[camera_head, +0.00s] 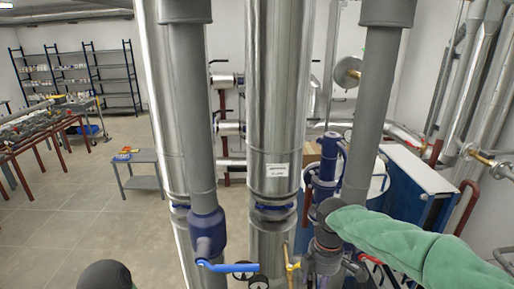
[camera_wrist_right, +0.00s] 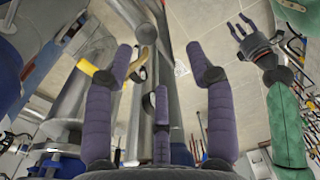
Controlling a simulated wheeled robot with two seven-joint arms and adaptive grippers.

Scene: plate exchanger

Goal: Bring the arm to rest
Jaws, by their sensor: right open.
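My right arm, in a green sleeve, comes in from the right in the head view and ends in a dark wrist among the pipes. Its fingers are hard to make out there. In the right wrist view my right gripper (camera_wrist_right: 160,62) is open, its purple fingers spread with nothing held between them. A grey pipe (camera_wrist_right: 162,105) runs behind the fingers, apart from or touching I cannot tell. My left gripper (camera_wrist_right: 251,28) shows at the upper right of the wrist view, open and empty, on a green-sleeved arm. I cannot make out its fingers in the head view.
Large silver pipes (camera_head: 275,90) and grey pipes (camera_head: 197,120) stand close in front. A blue valve handle (camera_head: 235,267) and a yellow valve (camera_head: 293,267) are low by them. A blue cabinet (camera_head: 418,180) is at right. A small table (camera_head: 138,182) and open floor (camera_head: 75,220) lie left.

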